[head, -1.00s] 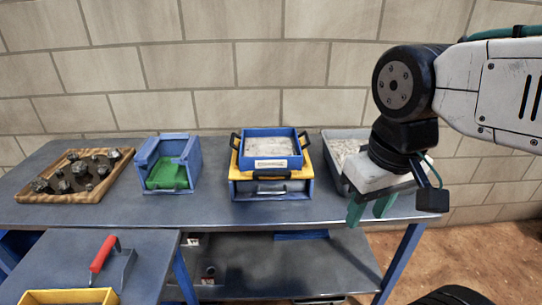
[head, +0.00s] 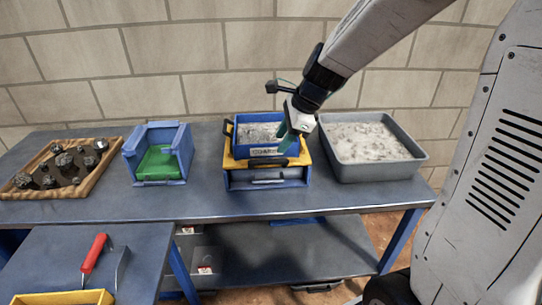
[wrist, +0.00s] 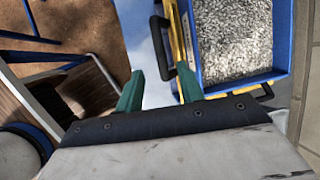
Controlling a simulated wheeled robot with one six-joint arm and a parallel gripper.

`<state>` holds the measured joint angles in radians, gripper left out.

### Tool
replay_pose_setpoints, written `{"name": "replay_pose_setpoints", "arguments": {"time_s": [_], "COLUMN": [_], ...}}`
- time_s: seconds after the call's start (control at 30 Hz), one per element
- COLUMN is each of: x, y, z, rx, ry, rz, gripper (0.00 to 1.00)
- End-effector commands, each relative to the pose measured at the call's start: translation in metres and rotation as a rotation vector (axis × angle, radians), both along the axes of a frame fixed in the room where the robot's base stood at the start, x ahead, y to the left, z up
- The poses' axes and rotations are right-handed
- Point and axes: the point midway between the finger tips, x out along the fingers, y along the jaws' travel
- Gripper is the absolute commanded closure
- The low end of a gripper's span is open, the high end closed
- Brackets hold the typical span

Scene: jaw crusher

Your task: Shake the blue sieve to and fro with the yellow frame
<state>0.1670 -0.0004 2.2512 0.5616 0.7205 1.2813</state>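The blue sieve (head: 241,150), filled with pale gravel, sits in the yellow frame (head: 231,163) on the bench. The sieve also shows in the wrist view (wrist: 283,35), with the yellow edge (wrist: 177,40) beside it. A black handle (head: 266,163) juts from the frame's front; in the wrist view the black handle (wrist: 157,40) appears between my fingertips, farther off. My gripper (head: 287,138) is open with green fingers, above the sieve's front right corner. It also shows in the wrist view (wrist: 161,92), empty. My gripper hides the sieve's right side in the head view.
A grey tub (head: 414,160) of gravel stands close on the right. A blue bin (head: 131,150) with a green piece inside and a wooden tray (head: 100,175) of rocks stand left. A red-handled tool (head: 93,254) lies on the lower front table. Bare bench lies before the frame.

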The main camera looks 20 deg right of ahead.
Motion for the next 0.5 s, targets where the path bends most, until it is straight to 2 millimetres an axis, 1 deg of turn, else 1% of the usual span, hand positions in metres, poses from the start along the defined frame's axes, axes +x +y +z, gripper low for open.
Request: {"name": "replay_pose_setpoints", "arguments": {"time_s": [0.33, 0.5], "x": [0.015, 0.021], "y": [0.017, 0.023], "z": [-0.047, -0.064], "rx": [0.003, 0.004], "ry": [0.007, 0.005], "rz": [-0.005, -0.005], "gripper": [0.62, 0.62]}}
